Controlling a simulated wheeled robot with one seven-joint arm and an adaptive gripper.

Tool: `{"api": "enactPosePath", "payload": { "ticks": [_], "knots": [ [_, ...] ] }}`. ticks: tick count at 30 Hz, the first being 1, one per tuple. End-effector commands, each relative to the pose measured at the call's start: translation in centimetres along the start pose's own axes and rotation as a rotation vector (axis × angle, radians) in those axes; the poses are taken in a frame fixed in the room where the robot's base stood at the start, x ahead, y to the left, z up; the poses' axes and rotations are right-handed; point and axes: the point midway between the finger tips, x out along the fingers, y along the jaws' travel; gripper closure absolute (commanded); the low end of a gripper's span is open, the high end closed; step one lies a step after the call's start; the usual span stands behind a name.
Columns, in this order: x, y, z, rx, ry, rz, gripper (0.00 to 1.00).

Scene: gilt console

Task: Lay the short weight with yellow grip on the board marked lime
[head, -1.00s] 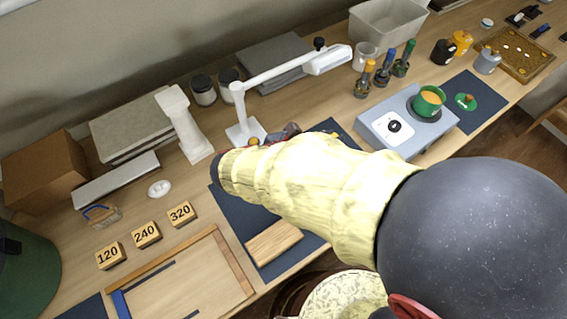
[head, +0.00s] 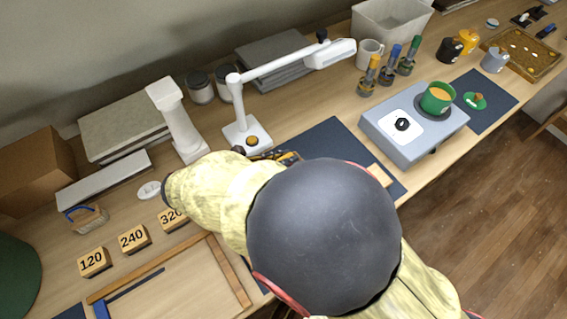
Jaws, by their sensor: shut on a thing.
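My gripper (head: 276,157) shows only as a small dark piece with orange-yellow bits, beyond my pale yellow arm and its large dark joint. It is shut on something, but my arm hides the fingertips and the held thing. I cannot make out the short weight with yellow grip. Part of a wooden board (head: 380,175) shows on the dark blue mat (head: 334,136), just right of my arm. No marking can be read on it, so I cannot tell whether it is the lime one.
A white lamp (head: 240,125) stands behind my gripper. A grey hotplate (head: 447,130) with a green pot (head: 437,98) is at right. Bottles (head: 387,66) stand behind it. Numbered blocks (head: 133,238) and a wooden frame (head: 238,275) are at left. Some mat beside the lamp is bare.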

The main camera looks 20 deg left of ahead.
Motion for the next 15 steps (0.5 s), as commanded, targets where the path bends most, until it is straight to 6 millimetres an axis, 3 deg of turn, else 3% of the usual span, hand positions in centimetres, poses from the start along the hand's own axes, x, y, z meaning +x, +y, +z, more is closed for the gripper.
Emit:
{"api": "enactPosePath", "payload": {
  "ticks": [3,15],
  "knots": [
    [0.50,0.05,-1.19,0.002,0.000,0.001,1.00],
    [0.57,0.04,-1.33,0.001,-0.001,0.001,1.00]
  ]
}}
